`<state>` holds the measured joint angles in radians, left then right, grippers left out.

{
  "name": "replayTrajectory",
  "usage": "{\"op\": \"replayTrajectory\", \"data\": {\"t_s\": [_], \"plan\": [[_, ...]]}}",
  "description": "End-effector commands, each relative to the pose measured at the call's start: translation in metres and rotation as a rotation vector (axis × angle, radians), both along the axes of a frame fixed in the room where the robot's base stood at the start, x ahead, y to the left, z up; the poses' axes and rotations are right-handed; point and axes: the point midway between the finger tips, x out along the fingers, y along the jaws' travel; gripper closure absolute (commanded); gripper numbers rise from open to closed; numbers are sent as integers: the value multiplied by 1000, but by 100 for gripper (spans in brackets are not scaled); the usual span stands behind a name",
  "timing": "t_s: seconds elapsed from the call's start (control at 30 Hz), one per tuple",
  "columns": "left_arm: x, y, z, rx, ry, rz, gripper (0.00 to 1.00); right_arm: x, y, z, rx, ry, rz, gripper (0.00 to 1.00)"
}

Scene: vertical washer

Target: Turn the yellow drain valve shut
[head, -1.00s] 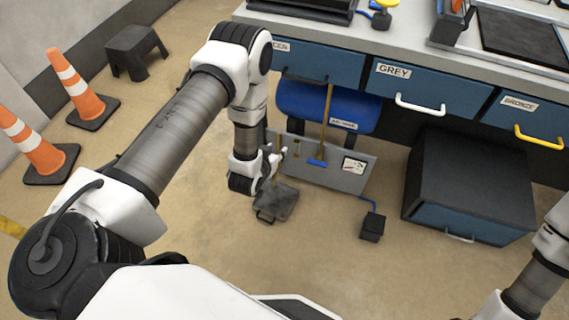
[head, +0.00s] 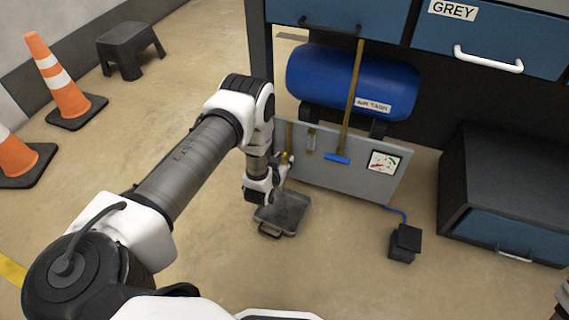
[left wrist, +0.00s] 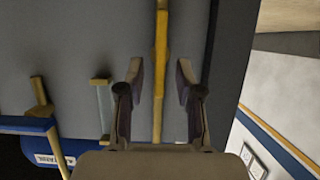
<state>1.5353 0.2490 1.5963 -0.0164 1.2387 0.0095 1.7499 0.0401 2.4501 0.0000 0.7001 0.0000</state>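The yellow drain valve appears as a narrow yellow bar (head: 289,136) at the left end of the grey panel under the bench. In the left wrist view the yellow bar (left wrist: 161,50) runs upright between my fingers, with a gap on each side. My left gripper (head: 286,172) is at the panel's left end, small and partly hidden by its own wrist. In the left wrist view the left gripper (left wrist: 159,78) is open, one finger on either side of the bar. I cannot tell whether the bar reaches fully between the fingertips.
The grey panel (head: 345,175) also bears a short handle (head: 311,138) and a gauge (head: 384,161). A blue-headed broom (head: 355,100) stands before the blue air tank (head: 330,80). A tray (head: 285,212) lies on the floor below the gripper. A black box (head: 404,243) sits to the right.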

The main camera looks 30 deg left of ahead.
Motion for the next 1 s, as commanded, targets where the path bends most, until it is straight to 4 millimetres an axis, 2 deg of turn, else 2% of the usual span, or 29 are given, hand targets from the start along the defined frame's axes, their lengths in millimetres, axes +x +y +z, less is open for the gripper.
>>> {"op": "replayTrajectory", "data": {"t_s": [0.1, 0.33, 0.43, 0.77, 1.0], "plan": [[10, 2, -5, 0, -1, 0, 65, 0, 0, -7, 0, 0, 0, 60], [11, 3, -4, 0, 1, 0, 65, 0, 0, -6, 0, 0, 0, 60], [11, 2, -4, 0, 1, 0, 100, 0, 0, -6, 0, 0, 0, 60], [11, 2, -4, 10, 3, -1, 100, 0, 0, -5, 0, 0, 0, 60], [11, 0, -3, 81, 21, -2, 100, 0, 0, 0, 0, 0, 0, 60]]}}
